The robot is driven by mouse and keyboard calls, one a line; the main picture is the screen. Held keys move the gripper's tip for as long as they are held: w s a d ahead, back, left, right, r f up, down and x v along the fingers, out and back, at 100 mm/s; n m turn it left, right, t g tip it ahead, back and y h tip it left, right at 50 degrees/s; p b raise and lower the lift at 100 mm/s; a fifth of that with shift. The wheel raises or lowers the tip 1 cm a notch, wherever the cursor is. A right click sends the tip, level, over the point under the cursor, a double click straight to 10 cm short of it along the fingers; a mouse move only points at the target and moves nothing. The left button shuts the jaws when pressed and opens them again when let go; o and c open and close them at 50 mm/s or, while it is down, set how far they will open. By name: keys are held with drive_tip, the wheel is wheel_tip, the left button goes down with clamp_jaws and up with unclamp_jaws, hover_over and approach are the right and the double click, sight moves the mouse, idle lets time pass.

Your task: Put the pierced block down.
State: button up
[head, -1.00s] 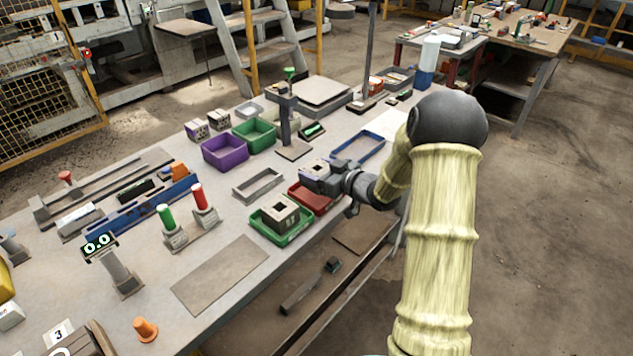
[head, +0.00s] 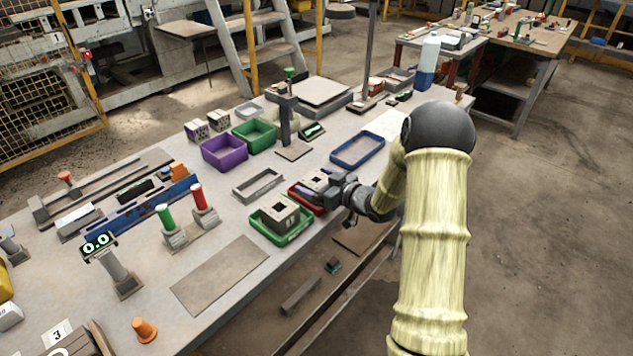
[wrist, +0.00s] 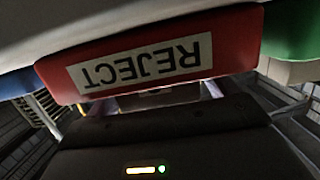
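The pierced block (head: 315,181), pale grey with a dark hole in its top, is in my gripper (head: 314,192) in the head view. It is low at the red tray (head: 296,191); whether it touches the tray floor is hidden. My gripper comes in from the right, with a dark finger along the block's near side. In the wrist view the tray's red wall (wrist: 160,60) carries a REJECT label, upside down, and the block shows only as a dim strip beyond the dark gripper body.
A green tray (head: 283,239) holding a similar holed block (head: 280,212) stands close in front of the red tray. A grey open frame (head: 258,185) lies to the left and a blue-rimmed tray (head: 357,150) behind. The table's front edge runs close by.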

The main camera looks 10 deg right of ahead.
drive_tip(key=shift+r, duration=0.2)
drive_tip(key=shift+s+d, duration=0.25)
drive_tip(key=v, duration=1.1)
drive_tip(key=shift+r, duration=0.1)
